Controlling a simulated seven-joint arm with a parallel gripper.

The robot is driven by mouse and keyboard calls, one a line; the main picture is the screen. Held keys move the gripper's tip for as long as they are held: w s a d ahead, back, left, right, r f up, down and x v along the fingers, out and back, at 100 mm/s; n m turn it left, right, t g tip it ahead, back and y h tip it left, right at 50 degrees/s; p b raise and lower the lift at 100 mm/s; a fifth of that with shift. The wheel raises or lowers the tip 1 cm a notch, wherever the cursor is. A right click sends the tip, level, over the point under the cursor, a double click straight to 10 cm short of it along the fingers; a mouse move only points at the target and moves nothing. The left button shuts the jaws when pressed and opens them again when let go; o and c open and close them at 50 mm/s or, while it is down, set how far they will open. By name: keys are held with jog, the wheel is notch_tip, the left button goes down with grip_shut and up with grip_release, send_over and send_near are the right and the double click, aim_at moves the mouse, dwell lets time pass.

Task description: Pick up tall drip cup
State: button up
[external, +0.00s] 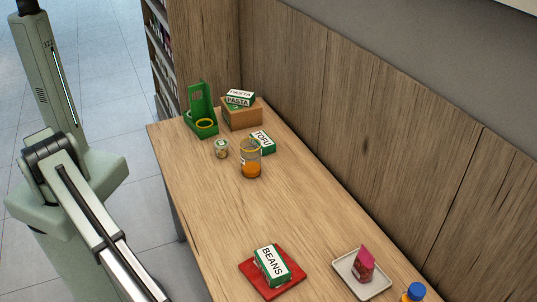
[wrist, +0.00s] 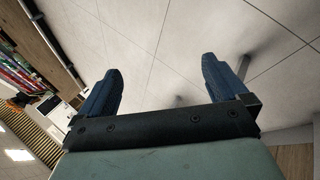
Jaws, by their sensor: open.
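A tall clear cup (external: 251,159), which appears to be the tall drip cup, stands upright on the wooden table. It has orange contents in its lower part and a yellowish rim. The green juicer stand (external: 202,112) with a yellow ring is behind it to the left. My gripper (wrist: 160,68) shows in the wrist view with its two blue fingers wide apart and nothing between them. The gripper is outside the external view, where only my arm shows at the left. The cup does not show in the wrist view.
Close around the cup are a small jar (external: 221,149), a tofu box (external: 262,141) and a brown box (external: 242,114) with pasta packs on top. A beans box on a red tray (external: 290,286), a pale tray (external: 349,266) and a blue-capped bottle (external: 415,292) are nearer. The table's middle is clear.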

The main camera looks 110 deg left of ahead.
jog(key=w+d+r+n, duration=0.1)
jog(key=w+r, duration=0.3)
jog(key=r, duration=0.3)
jog(key=w+d+r+n+t+h, duration=0.1)
jog(key=w+r, duration=0.3)
jog(key=r, duration=0.3)
jog(key=w+d+r+n, duration=0.1)
jog(key=w+r, duration=0.2)
jog(key=r, duration=0.4)
jog(key=w+a+r+n+t, duration=0.1)
jog(key=w+a+r+n, duration=0.2)
jog(key=r, duration=0.8)
jog(key=w+a+r+t, duration=0.1)
jog(key=w+a+r, duration=0.3)
jog(key=r, duration=0.6)
jog(key=s+a+f+n+y, duration=0.1)
jog(key=s+a+n+y, duration=0.1)
jog(key=a, duration=2)
jog(key=s+a+n+y, duration=0.3)
jog(key=a, duration=1.9)
jog(key=n+g+y, duration=0.3)
jog(key=n, duration=0.2)
send_near(251, 155)
jog(key=s+a, duration=0.2)
jog(key=a, duration=0.1)
jog(key=shift+w+f, duration=0.15)
jog(key=shift+f, duration=6.4)
jog(key=shift+c, duration=0.5)
